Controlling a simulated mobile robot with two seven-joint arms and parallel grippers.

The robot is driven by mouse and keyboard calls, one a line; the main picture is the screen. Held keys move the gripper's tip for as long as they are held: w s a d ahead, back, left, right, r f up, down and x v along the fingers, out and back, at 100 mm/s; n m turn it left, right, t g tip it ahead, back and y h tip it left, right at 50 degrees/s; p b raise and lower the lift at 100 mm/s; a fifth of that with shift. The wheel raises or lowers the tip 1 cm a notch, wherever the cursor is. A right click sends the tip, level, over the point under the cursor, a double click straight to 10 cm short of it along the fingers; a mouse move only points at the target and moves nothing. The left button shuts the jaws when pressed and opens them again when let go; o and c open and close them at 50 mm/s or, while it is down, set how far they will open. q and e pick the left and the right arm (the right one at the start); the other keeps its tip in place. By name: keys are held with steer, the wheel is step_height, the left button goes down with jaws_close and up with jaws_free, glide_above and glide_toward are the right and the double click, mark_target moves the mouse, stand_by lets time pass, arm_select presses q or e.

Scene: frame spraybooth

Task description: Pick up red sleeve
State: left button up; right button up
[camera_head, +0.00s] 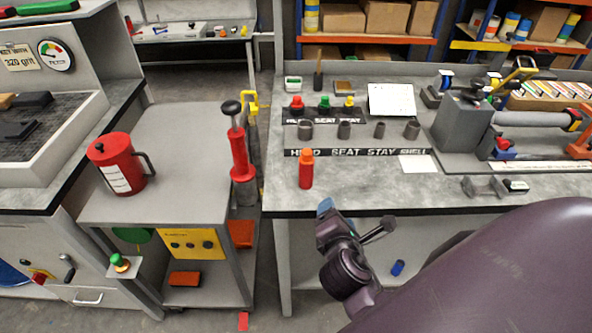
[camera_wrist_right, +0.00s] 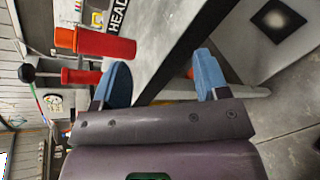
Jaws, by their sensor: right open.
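A red cylinder with an orange-red collar, which I take for the red sleeve (camera_head: 306,173), stands upright near the front edge of the grey workbench (camera_head: 350,190). It also shows in the right wrist view (camera_wrist_right: 108,45), at the upper left, lying sideways in that picture. My right gripper (camera_wrist_right: 163,78) is open and empty, its two blue fingertips well apart. In the head view a blue fingertip of the right gripper (camera_head: 325,206) shows just off the bench's front edge, near the sleeve and apart from it. My left gripper is not in view.
Several grey rings (camera_head: 344,130) and a row of coloured caps (camera_head: 324,102) stand behind the sleeve. A red hand pump (camera_head: 241,155) stands to its left, beside a cart with a red can (camera_head: 118,166). A clamp fixture (camera_head: 463,120) is at right.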

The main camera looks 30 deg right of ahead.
mark_target(305, 173)
steer(key=w+r+n+t, duration=0.1)
steer(key=w+n, duration=0.2)
steer(key=w+a+r+n+t, duration=0.1)
steer(key=w+n, duration=0.2)
steer(key=n, duration=0.1)
steer(key=w+a+r+n+t, duration=0.1)
steer(key=w+r+n+t, duration=0.1)
steer(key=w+n, duration=0.1)
steer(key=shift+n, duration=0.7)
steer(key=shift+d+x, duration=0.15)
steer(key=shift+x, duration=1.45)
steer(key=shift+d+x, duration=0.15)
steer(key=shift+x, duration=1.5)
steer(key=shift+s, duration=0.2)
steer(key=c, duration=1)
